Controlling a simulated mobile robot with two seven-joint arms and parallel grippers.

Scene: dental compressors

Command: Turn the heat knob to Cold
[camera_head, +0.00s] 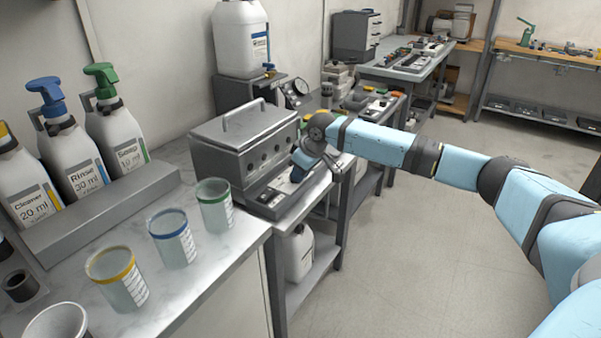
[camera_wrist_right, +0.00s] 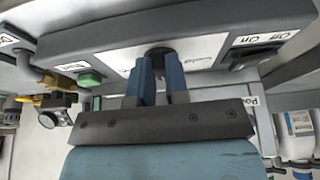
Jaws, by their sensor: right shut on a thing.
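My right gripper (camera_head: 301,160) is at the front panel of the grey metal bath unit (camera_head: 232,152) on the bench. In the right wrist view, its two blue fingers (camera_wrist_right: 162,84) are shut on a dark round knob (camera_wrist_right: 157,53) on the light panel. The fingers hide much of the knob, so its pointer setting cannot be told. Small panel print (camera_wrist_right: 207,52) beside the knob is too blurred to read. An On/Off switch (camera_wrist_right: 250,55) is on the same panel, and a green button (camera_wrist_right: 89,79) is at the other side. My left gripper is not in view.
Cups with yellow (camera_head: 118,279), blue (camera_head: 172,239) and green (camera_head: 214,206) rims stand on the near counter. Behind them are labelled pump bottles (camera_head: 70,155). A white canister (camera_head: 240,40) stands behind the unit. The floor (camera_head: 430,240) at right is clear.

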